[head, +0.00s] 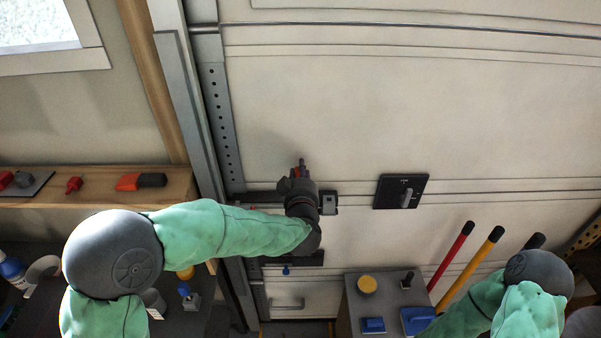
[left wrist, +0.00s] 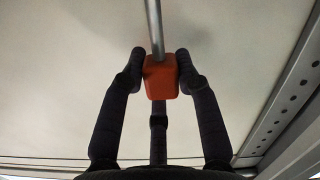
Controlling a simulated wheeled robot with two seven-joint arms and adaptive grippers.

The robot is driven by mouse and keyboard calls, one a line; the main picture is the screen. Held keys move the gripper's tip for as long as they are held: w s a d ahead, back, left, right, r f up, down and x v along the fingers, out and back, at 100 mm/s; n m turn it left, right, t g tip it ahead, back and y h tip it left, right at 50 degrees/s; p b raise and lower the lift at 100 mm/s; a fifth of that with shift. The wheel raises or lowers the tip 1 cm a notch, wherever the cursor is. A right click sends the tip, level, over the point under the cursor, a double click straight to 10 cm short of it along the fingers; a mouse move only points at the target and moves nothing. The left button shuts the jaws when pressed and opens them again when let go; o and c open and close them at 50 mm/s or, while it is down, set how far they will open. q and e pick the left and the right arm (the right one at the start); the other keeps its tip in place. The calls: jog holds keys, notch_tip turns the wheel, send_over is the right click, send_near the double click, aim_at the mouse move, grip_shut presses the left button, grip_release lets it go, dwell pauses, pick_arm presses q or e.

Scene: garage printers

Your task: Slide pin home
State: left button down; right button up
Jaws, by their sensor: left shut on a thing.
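The pin shows in the left wrist view as an orange block-shaped handle (left wrist: 161,78) with a straight grey metal shaft (left wrist: 153,28) running up from it. My left gripper (left wrist: 158,66) is shut on the handle, one fingertip on each side. In the head view the left gripper (head: 297,172) is in front of the pale garage door (head: 420,110), near its left edge, with a bit of orange between the fingers. A dark bar latch (head: 262,197) lies across the door edge, partly hidden behind my wrist. I cannot tell whether the shaft touches anything. My right gripper is out of view.
A perforated metal rail (head: 217,110) runs up the door's left edge. A black plate with a grey handle (head: 402,191) is on the door. A wooden shelf (head: 100,185) holds red items at left. Red (head: 452,255) and yellow (head: 472,270) poles lean at lower right.

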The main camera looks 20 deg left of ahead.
pick_arm(q)
jog(key=shift+f+b, duration=2.65)
jog(key=shift+f, duration=0.8)
jog(key=c, duration=0.8)
grip_release()
jog(key=shift+c, duration=0.2)
jog(key=shift+s, duration=0.1)
jog(key=v, duration=1.2)
